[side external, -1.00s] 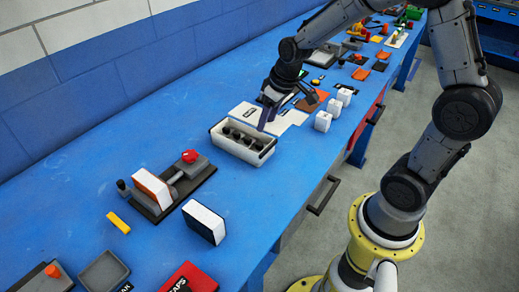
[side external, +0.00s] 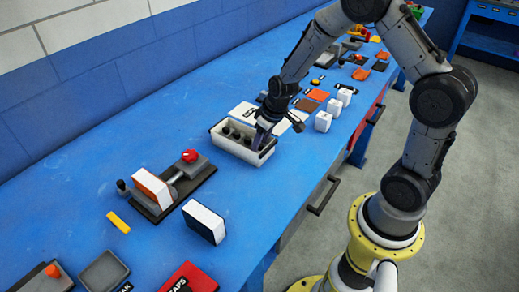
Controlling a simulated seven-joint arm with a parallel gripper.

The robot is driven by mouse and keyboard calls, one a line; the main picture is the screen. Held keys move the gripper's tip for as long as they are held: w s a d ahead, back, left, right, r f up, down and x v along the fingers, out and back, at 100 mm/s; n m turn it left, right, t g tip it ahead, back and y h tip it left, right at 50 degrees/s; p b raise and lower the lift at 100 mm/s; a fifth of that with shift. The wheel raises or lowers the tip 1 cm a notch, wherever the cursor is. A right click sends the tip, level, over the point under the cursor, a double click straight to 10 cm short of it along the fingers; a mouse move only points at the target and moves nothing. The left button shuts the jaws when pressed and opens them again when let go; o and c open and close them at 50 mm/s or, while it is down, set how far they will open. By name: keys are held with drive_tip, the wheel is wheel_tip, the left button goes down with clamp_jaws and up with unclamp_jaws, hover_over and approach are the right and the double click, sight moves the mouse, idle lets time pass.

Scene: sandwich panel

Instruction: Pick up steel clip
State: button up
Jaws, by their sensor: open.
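A white open bin (side external: 232,147) with dark end edges stands on the blue bench. Several small dark pieces (side external: 236,135) sit in a row inside it. They may be steel clips, but they are too small to tell for certain. My gripper (side external: 260,142) points down at the right end of the bin, with its fingertips at or just inside the bin. The fingers are open, and I cannot tell whether they touch a piece. The gripper hides the right end of the row.
White blocks (side external: 323,121) stand right of the bin, and flat white sheets (side external: 243,112) lie behind it. A dark fixture with a red knob (side external: 189,156) and a black-and-white block (side external: 204,222) are nearer the camera. Bare blue bench lies left of the bin.

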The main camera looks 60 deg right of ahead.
clamp_jaws()
drive_tip(key=shift+r, duration=0.1)
idle(0.3)
